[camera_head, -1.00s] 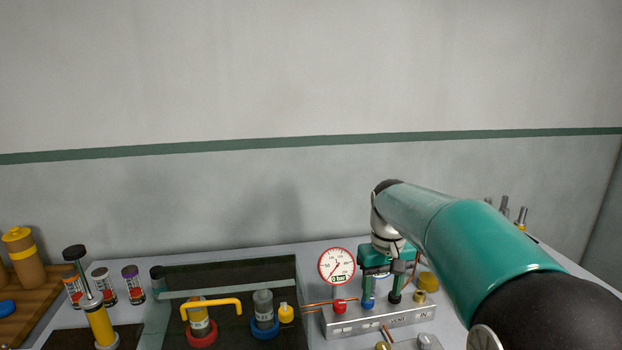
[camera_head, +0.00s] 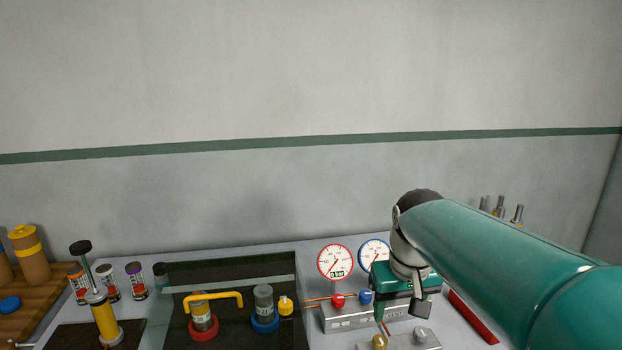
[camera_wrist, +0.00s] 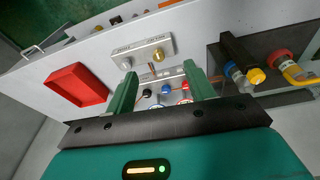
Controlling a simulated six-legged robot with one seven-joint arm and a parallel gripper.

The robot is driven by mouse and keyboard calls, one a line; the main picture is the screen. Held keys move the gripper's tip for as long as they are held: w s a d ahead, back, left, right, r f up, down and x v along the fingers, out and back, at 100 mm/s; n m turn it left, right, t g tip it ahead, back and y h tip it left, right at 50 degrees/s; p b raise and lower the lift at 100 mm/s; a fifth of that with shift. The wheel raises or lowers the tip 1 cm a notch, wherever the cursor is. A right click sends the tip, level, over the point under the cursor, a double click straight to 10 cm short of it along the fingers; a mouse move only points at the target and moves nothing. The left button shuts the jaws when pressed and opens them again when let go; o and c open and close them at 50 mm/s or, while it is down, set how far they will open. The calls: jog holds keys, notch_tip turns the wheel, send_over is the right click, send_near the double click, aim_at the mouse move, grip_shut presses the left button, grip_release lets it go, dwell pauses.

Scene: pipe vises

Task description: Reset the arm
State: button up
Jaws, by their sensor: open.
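My gripper (camera_wrist: 158,97) is open, with its two green fingers apart and nothing between them in the wrist view. In the head view my gripper hangs at the right, in front of the metal valve block (camera_head: 350,314) and partly over it. The block carries a red knob (camera_head: 338,300) and a blue knob (camera_head: 365,297). A red-rimmed gauge (camera_head: 335,262) and a blue-rimmed gauge (camera_head: 374,252) stand behind it. My fingertips are hard to make out in the head view.
A red tray (camera_wrist: 78,87) lies to the right of the block in the head view. A smaller metal block (camera_head: 405,341) sits in front. A dark tray (camera_head: 240,272) holds two cylinders, one with a yellow handle (camera_head: 215,298). Several cans and a yellow pump (camera_head: 105,320) stand left.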

jog(key=s+f+m+t, duration=0.1)
jog(key=s+f+t, duration=0.2)
jog(key=s, duration=1.2)
jog(key=shift+s+f, duration=0.25)
jog(key=shift+s, duration=0.05)
jog(key=shift+d, duration=0.1)
dwell(0.6)
jog(key=c, duration=0.4)
